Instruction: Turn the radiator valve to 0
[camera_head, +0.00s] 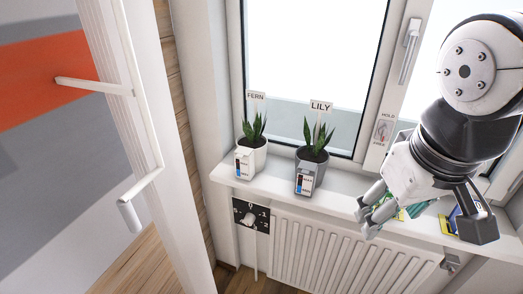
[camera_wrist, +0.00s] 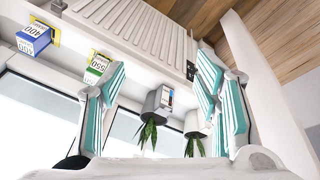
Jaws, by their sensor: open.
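The radiator valve is a pale round knob (camera_head: 249,218) on a black dial plate (camera_head: 262,226) with white numbers, at the radiator's upper left end. A 0 stands at the top of the dial, with 1 and 2 to the right; which number the knob points to is too small to tell. In the wrist view the dark plate (camera_wrist: 191,70) shows past the right finger, its knob not clear. My gripper (camera_head: 368,217) is open and empty, in front of the sill, right of the valve and apart from it. Its teal-padded fingers (camera_wrist: 160,80) stand wide apart.
The white radiator (camera_head: 330,255) hangs below the sill (camera_head: 277,184). The FERN pot (camera_head: 250,160) and LILY pot (camera_head: 311,173) stand above the valve. Boxes marked 400 (camera_wrist: 33,40) and 550 (camera_wrist: 97,68) sit on the sill. An open white door (camera_head: 130,90) is at left.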

